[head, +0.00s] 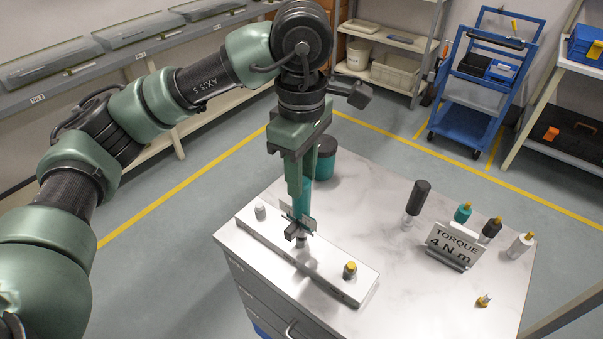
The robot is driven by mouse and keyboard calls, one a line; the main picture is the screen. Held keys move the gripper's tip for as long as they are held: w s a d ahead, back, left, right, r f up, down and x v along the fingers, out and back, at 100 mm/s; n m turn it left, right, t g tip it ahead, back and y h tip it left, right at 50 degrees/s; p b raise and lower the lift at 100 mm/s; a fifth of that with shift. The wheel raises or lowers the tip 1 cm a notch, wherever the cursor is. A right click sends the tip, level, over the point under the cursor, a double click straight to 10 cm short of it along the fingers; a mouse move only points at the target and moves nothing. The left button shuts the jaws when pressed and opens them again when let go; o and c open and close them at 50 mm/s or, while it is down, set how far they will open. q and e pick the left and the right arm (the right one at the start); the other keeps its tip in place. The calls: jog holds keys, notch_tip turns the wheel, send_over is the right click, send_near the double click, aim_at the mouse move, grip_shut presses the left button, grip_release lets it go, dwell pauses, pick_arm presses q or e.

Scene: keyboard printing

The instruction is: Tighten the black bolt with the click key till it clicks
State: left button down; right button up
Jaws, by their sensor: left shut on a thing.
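My left gripper (299,222) points down over the pale fixture bar (325,258). It is shut on a teal tool (305,196), seemingly the click key, which is partly hidden by the fingers. The tool's lower end is at the middle of the bar; I cannot tell whether it is seated on a bolt, and no black bolt head can be made out there. A light grey bolt (260,211) stands at the bar's left end. My right gripper is out of view.
A black-handled tool (416,200) stands on the bench (400,285), near a "TORQUE 4 N m" sign (455,246). Behind it stand teal (462,213), black (490,230) and white (520,245) yellow-tipped pieces. A small yellow-tipped piece (484,300) lies front right. A dark-topped green cylinder (326,160) stands behind my gripper.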

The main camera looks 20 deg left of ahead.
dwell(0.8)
pick_arm(q)
jog(key=shift+f+b, duration=0.15)
jog(key=shift+b, duration=0.3)
jog(key=shift+f+b, duration=0.6)
jog(key=shift+f, duration=0.05)
jog(key=c, duration=1.9)
grip_release()
jog(key=shift+r, duration=0.1)
grip_shut()
